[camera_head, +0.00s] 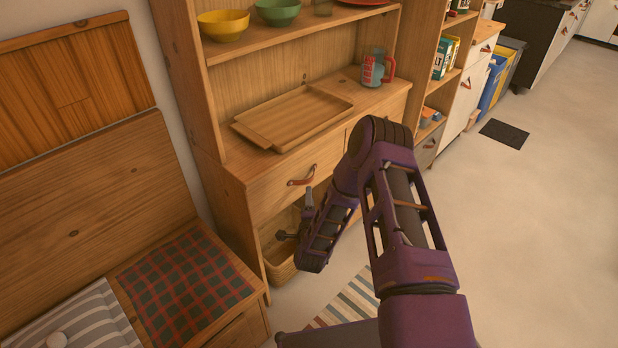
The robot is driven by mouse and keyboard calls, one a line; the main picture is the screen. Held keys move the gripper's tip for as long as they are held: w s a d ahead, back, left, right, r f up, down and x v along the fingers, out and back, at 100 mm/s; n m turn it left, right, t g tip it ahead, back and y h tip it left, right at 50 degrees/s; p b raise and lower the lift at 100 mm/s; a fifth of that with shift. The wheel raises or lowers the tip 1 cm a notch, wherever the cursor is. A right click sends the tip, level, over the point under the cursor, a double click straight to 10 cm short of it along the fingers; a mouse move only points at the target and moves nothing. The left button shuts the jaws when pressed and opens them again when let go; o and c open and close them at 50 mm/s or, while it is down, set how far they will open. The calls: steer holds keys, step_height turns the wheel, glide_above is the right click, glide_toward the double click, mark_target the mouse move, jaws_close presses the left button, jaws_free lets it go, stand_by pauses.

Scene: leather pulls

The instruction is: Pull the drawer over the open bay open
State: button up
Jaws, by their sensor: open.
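The wooden hutch has a drawer (268,192) at its left, above an open bay (271,229). The drawer front looks flush with the cabinet. A brown leather pull (301,180) sits on the drawer front. My gripper (297,216) is open, with its fingers apart, just below the pull in the picture. I see nothing between the fingers. I cannot tell how far the fingers stand from the drawer front. My purple arm hides the cabinet front right of the drawer.
A wicker basket (280,268) stands in the bay. A bench with a plaid cushion (188,287) is close at the left. A striped rug (345,301) lies in front. Open floor (540,230) is at the right.

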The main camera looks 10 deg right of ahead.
mark_target(310, 178)
steer(key=b+x, duration=0.1)
steer(key=x, duration=1)
jaws_close()
stand_by(1.1)
